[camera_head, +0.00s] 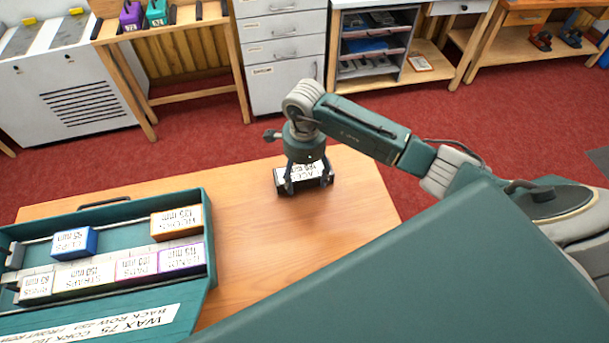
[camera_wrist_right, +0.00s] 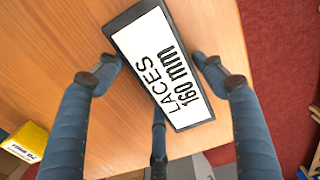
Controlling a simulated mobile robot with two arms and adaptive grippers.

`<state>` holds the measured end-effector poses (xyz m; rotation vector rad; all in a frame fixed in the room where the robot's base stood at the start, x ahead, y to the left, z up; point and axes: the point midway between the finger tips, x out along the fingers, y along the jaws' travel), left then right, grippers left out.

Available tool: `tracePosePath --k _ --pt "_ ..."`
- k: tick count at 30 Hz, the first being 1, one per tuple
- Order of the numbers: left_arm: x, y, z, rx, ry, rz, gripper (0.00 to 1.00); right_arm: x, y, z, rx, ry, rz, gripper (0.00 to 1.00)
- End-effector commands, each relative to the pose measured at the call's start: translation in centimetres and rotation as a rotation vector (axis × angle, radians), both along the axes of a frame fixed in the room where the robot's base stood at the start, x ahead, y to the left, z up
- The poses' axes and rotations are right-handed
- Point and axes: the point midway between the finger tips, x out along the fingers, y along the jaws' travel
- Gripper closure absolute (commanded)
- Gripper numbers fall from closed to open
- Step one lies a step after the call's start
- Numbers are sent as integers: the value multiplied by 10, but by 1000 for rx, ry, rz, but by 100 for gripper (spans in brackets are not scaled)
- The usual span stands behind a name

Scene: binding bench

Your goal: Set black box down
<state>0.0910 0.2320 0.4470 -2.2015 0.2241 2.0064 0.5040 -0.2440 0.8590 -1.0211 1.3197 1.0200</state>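The black box (camera_head: 306,186) has a white label on top and sits on the wooden table, right of the teal tray. In the right wrist view the black box (camera_wrist_right: 160,62) reads "LACES 160 mm" and lies slanted between my fingers. My right gripper (camera_head: 307,180) points down over the box, its fingers around it. In the wrist view the right gripper's fingertips (camera_wrist_right: 158,63) stand on both sides of the box with what look like narrow gaps, so it appears open. The box's underside is hidden. My left gripper is not in view.
A teal tray (camera_head: 211,240) with several labelled boxes stands on the table (camera_head: 250,240) at left. Bare wood lies between tray and black box. The table's right edge is close to the box. A grey drawer cabinet (camera_head: 283,50) and shelves stand beyond the red floor.

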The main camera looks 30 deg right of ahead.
Motion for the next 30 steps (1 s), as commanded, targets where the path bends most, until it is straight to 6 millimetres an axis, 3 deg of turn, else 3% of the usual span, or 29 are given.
tracePosePath --k 14,30 --pt "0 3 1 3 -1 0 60 1 0 8 1 -3 0 16" --pt "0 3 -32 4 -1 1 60 1 0 109 -1 -4 1 16"
